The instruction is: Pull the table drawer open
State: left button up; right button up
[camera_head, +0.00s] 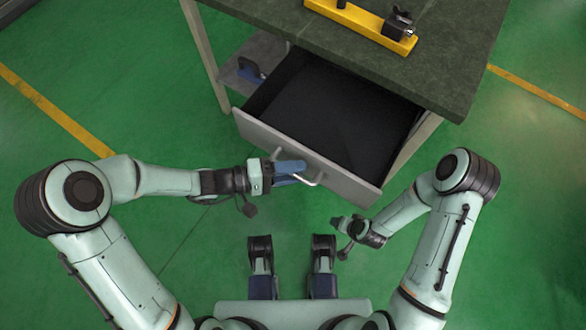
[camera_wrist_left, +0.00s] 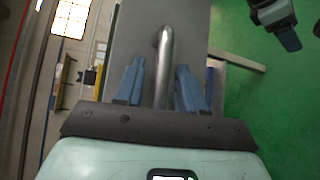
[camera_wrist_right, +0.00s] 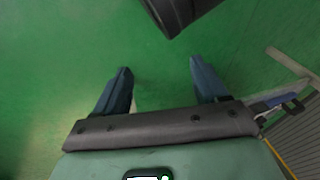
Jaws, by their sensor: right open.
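The table drawer (camera_head: 300,161) is pulled well out of the table and shows its dark empty inside (camera_head: 335,106). Its metal bar handle (camera_head: 317,180) is on the light front panel. My left gripper (camera_head: 303,173) is at the handle. In the left wrist view the handle (camera_wrist_left: 163,75) runs between my two blue fingers (camera_wrist_left: 160,65), which stand partly apart. Whether they touch the bar I cannot tell. My right gripper (camera_head: 338,222) is open and empty, below and in front of the drawer's right end; its fingers (camera_wrist_right: 159,66) show green floor between them.
The dark green table top (camera_head: 270,14) carries a yellow fixture (camera_head: 360,24) with a dark clamp-like part (camera_head: 399,24). A lower shelf (camera_head: 240,72) left of the drawer holds a blue and black item (camera_head: 250,69). The green floor (camera_head: 180,260) around is clear.

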pick_arm(q)
jog(key=p+v, duration=0.2)
jog(key=v, duration=1.1)
jog(key=shift+a, duration=0.25)
pick_arm(e)
jog(key=shift+g+y, duration=0.3)
jog(key=shift+g, duration=0.2)
jog(key=s, duration=0.1)
jog(key=s+a+r, duration=0.1)
jog(key=s+r, duration=0.1)
jog(key=shift+s+a, duration=0.15)
jog(key=shift+a, duration=0.2)
